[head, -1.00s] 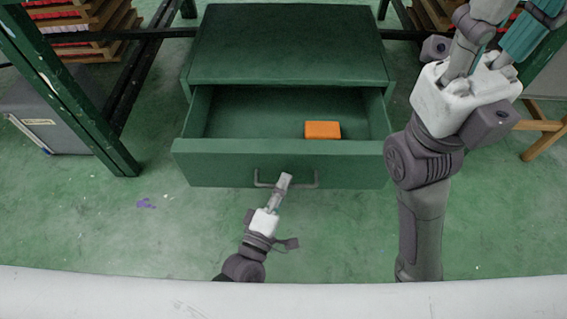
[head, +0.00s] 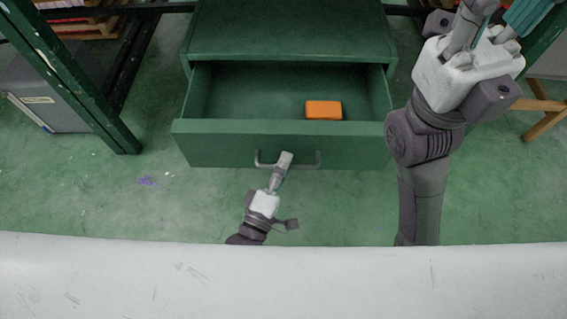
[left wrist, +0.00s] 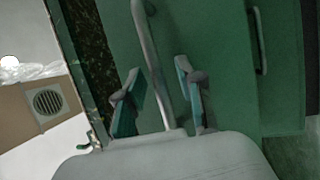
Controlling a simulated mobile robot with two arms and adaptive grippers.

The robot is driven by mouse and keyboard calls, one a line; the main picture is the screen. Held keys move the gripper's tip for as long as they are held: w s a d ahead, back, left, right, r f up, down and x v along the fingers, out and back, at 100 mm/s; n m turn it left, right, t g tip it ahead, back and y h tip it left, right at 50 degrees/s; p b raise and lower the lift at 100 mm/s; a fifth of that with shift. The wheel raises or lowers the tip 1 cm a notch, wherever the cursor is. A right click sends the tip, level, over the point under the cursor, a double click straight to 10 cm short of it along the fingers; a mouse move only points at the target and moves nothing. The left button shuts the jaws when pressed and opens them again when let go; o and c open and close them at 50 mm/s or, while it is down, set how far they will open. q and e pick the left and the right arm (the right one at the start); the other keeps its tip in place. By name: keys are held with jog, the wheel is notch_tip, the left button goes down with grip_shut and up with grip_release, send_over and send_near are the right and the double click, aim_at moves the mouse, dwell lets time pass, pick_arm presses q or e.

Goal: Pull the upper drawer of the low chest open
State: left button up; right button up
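The low chest (head: 290,28) is dark green. Its upper drawer (head: 215,145) stands well open towards me, with the inside showing. A grey bar handle (head: 313,164) is on the drawer front. My left gripper (head: 284,160) is at the middle of this handle. In the left wrist view the bar (left wrist: 149,50) runs between the two teal-padded fingers (left wrist: 157,95), with a gap showing on both sides. My right gripper (head: 503,22) is raised at the top right, empty, its fingers apart and partly cut off by the picture edge.
An orange block (head: 323,110) lies in the drawer. A second handle (left wrist: 260,40) shows in the left wrist view. A green rack post (head: 75,85) and a grey box (head: 50,95) stand left. The floor in front of the drawer is clear.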

pick_arm(q)
jog(key=v, duration=0.7)
jog(key=shift+s, duration=0.3)
jog(key=shift+a, duration=0.1)
